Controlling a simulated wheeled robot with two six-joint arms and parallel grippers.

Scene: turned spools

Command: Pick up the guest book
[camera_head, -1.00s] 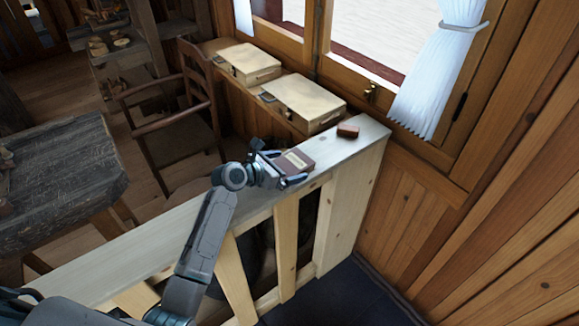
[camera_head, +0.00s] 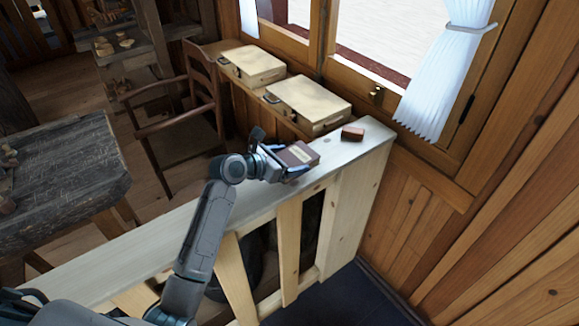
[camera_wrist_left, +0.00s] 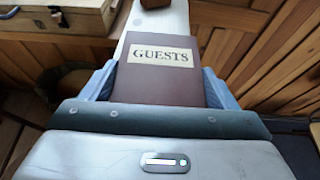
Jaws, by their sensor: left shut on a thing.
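The guest book (camera_head: 299,154) is dark brown with a pale label. In the left wrist view the guest book (camera_wrist_left: 164,82) shows the word GUESTS on its label. My left gripper (camera_head: 283,162) is shut on it, with a blue-grey finger on each side of the book in the left wrist view (camera_wrist_left: 160,90). The book is over the pale wooden ledge (camera_head: 345,158); I cannot tell whether it is clear of the surface. My right gripper is not in view.
A small reddish-brown block (camera_head: 353,133) sits on the ledge beyond the book. Two cream cases (camera_head: 308,103) stand on the window sill. A wooden chair (camera_head: 180,110) and a dark rough table (camera_head: 60,180) stand to the left. A white curtain (camera_head: 445,80) hangs at the window.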

